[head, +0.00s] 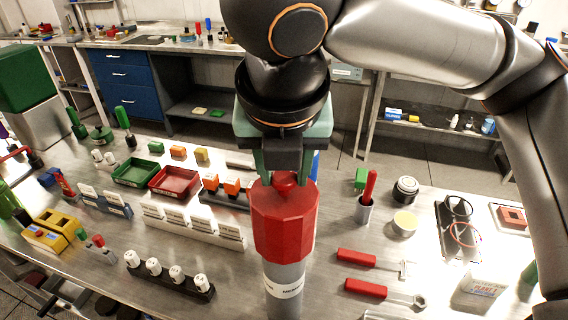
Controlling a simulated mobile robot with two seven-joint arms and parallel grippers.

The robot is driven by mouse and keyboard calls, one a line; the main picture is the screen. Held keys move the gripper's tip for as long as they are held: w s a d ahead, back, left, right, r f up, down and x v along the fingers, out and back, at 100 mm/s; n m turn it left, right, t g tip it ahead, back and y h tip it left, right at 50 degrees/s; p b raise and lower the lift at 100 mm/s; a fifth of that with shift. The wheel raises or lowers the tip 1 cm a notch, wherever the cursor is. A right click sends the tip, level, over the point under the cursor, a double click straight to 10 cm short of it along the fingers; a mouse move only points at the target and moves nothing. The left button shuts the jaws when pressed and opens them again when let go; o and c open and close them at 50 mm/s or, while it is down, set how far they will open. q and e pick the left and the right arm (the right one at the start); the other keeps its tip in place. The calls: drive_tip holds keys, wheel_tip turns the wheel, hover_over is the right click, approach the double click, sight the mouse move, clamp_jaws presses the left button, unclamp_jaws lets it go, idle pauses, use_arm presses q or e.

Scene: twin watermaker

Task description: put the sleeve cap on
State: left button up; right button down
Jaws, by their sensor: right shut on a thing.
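A red faceted cap (284,222) with a small knob on top sits at the upper end of an upright grey cylinder (284,291) with a white label band. The cap looks in line with the cylinder; whether it is seated or just held over it I cannot tell. My right gripper (287,180) comes down from above, its green fingers shut on the cap's knob. The cylinder's lower end runs out of the picture. My left gripper is not in view.
Green (135,172) and red (174,181) trays, a white label rack (194,224) and a black strip of white bottles (168,277) stand left of the cylinder. Red-handled tools (372,262), a grey cup (364,211) and a cable tray lie to the right.

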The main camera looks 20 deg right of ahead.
drive_tip(key=shift+f, duration=1.1)
drive_tip(key=shift+c, duration=2)
unclamp_jaws()
drive_tip(key=v, duration=1.2)
drive_tip(key=shift+r, duration=0.25)
drive_tip(key=shift+s+a, duration=0.1)
